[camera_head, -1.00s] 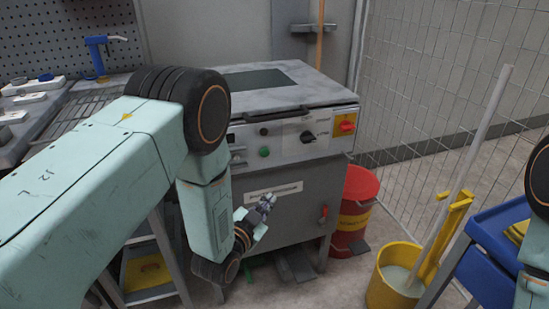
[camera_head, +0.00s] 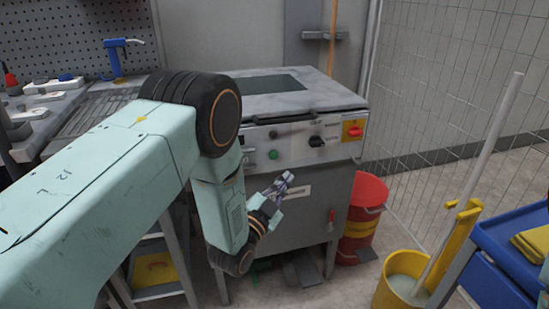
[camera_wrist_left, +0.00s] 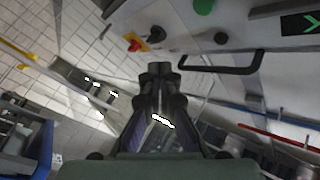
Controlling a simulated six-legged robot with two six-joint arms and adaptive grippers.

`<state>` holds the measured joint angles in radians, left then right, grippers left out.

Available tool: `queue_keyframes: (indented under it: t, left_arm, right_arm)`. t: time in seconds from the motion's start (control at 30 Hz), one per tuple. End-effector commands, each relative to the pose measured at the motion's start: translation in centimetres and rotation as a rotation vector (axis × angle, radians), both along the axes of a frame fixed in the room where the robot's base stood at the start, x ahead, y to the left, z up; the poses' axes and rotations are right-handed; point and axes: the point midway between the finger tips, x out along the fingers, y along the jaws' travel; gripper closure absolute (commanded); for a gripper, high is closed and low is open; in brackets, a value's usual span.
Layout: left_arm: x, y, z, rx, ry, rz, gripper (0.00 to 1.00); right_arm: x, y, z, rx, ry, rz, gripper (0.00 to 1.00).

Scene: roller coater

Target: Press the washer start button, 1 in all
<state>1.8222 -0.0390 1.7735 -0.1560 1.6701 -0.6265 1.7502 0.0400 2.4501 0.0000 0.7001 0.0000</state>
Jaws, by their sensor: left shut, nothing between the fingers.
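The washer (camera_head: 300,180) is a grey cabinet with a flat grey top and a light control panel. On its panel sit a green button (camera_head: 273,154), a black knob (camera_head: 316,141) and a red switch on a yellow plate (camera_head: 355,131). The green button also shows in the left wrist view (camera_wrist_left: 204,6) at the top edge, cut off. My left gripper (camera_head: 286,180) is shut and empty, in front of the cabinet, a little below and right of the green button and apart from it. In the wrist view its fingers (camera_wrist_left: 160,75) point towards the panel side. My right gripper is not in view.
A red bin (camera_head: 362,205) stands right of the washer. A yellow mop bucket (camera_head: 402,285) and a blue cart (camera_head: 500,260) are at the lower right. A wire fence closes the right side. A workbench (camera_head: 60,110) is at the left.

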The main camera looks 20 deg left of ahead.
Motion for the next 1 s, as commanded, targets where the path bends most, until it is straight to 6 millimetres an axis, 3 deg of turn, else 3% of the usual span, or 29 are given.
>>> queue_keyframes:
  t: [0.53,1.0]
  left_arm:
    - [5.3,3.5,-0.2,-0.001,-0.002,0.002,1.0]
    - [6.4,4.2,0.0,0.0,0.001,0.001,1.0]
  right_arm:
    - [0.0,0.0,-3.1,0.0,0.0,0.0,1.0]
    - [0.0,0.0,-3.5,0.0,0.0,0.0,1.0]
